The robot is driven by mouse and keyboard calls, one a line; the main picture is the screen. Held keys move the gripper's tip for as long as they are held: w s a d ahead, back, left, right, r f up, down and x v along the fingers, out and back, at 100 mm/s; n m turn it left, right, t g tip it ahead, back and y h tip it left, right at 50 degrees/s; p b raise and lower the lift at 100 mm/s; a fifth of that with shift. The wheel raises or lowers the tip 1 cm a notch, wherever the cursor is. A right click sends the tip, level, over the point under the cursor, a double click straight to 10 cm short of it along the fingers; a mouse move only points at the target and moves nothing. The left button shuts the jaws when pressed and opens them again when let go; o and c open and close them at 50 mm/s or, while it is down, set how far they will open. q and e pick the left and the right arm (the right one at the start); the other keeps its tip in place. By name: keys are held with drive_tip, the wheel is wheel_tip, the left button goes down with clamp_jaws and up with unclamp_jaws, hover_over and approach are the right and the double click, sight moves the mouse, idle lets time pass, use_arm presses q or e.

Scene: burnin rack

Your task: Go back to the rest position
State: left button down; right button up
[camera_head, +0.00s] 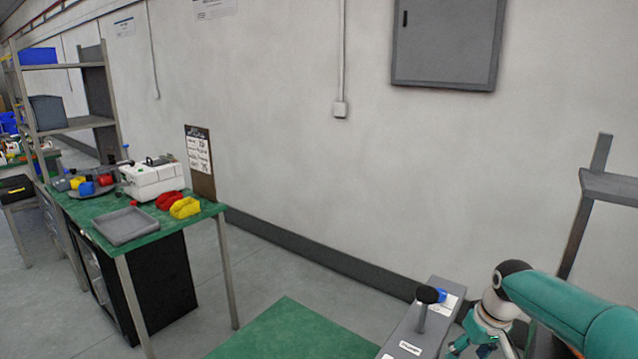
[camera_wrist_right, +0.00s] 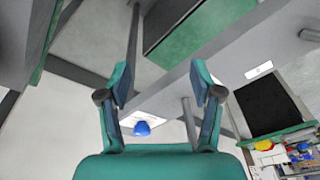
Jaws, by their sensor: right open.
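My right arm comes in from the right in the head view, and my right gripper (camera_head: 470,348) is low at the bottom edge. It is beside the right end of a grey box (camera_head: 405,335) with a black-topped lever (camera_head: 427,296) and a blue knob (camera_head: 441,295). In the right wrist view my right gripper (camera_wrist_right: 162,85) is open, its two teal fingers apart with nothing held between them. The blue knob (camera_wrist_right: 142,128) shows beyond the fingers there. My left gripper is not in view.
A green bench (camera_head: 150,237) stands at left with a grey tray (camera_head: 126,226), a white case (camera_head: 152,180), and red and yellow items. A green surface (camera_head: 290,335) lies at bottom centre. A grey frame (camera_head: 590,200) stands at right against the wall. Open floor lies between.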

drive_tip(key=s+a+f+g+y, duration=0.1)
drive_tip(key=s+a+f, duration=0.25)
drive_tip(key=f, duration=0.25)
drive_tip(key=s+a+f+g, duration=0.1)
drive_tip(key=s+a+f, duration=0.25)
drive_tip(key=f, duration=0.25)
drive_tip(key=s+a+f+g+y, duration=0.1)
drive_tip(key=s+a+f+g, duration=0.1)
drive_tip(key=s+f, duration=0.35)
drive_tip(key=s+a+f+m, duration=0.1)
drive_tip(key=s+a+f, duration=0.2)
drive_tip(key=s, duration=0.2)
drive_tip(key=s+a+f+m+t, duration=0.1)
drive_tip(key=s+a+f, duration=0.2)
drive_tip(key=s, duration=0.3)
drive_tip(key=s+a+f+m+t+y, duration=0.1)
drive_tip(key=s+a+f, duration=0.2)
drive_tip(key=s+f, duration=0.2)
drive_tip(key=shift+s+a+m, duration=0.25)
drive_tip(key=shift+s+m, duration=0.15)
